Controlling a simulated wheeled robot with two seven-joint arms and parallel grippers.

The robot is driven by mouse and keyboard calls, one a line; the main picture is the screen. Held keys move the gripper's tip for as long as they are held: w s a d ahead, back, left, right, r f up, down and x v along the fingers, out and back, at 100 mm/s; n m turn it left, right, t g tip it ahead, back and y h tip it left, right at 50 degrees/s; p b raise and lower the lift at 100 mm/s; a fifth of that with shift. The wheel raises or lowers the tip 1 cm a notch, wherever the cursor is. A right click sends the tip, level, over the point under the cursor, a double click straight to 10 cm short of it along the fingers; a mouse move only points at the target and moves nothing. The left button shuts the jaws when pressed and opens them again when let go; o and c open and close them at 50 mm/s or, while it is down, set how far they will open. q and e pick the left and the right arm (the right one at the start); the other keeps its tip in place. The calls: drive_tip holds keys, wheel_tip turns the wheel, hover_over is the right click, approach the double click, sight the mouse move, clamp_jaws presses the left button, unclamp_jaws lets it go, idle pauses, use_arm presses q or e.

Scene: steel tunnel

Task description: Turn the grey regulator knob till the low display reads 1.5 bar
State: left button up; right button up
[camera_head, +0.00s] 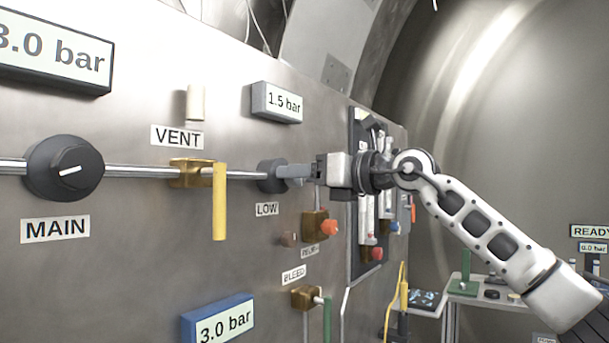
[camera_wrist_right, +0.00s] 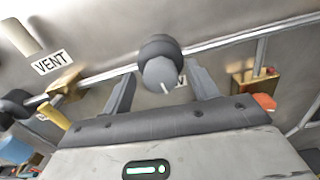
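The grey regulator knob (camera_head: 268,177) sits on the horizontal pipe above the LOW label (camera_head: 267,209). The low display (camera_head: 283,102), above it, reads 1.5 bar. My right gripper (camera_head: 289,173) reaches in from the right, its fingertips at the knob and partly covering it. In the right wrist view the knob (camera_wrist_right: 160,67) shows a white pointer mark and lies between and just past the spread fingers of my right gripper (camera_wrist_right: 163,88). A gap shows on both sides, so the gripper is open. My left gripper is not in view.
Left along the pipe are a yellow VENT lever (camera_head: 219,201) and the black MAIN knob (camera_head: 64,168). The main display (camera_head: 52,52) and a blue-framed display (camera_head: 218,320) read 3.0 bar. An orange-red knob (camera_head: 329,228) on a brass valve sits just below my right gripper.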

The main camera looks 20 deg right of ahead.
use_arm(q)
drive_tip(key=b, duration=0.2)
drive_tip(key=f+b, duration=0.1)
drive_tip(key=b, duration=0.1)
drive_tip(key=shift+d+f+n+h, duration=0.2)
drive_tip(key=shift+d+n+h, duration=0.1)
use_arm(e)
drive_tip(key=v, duration=1.6)
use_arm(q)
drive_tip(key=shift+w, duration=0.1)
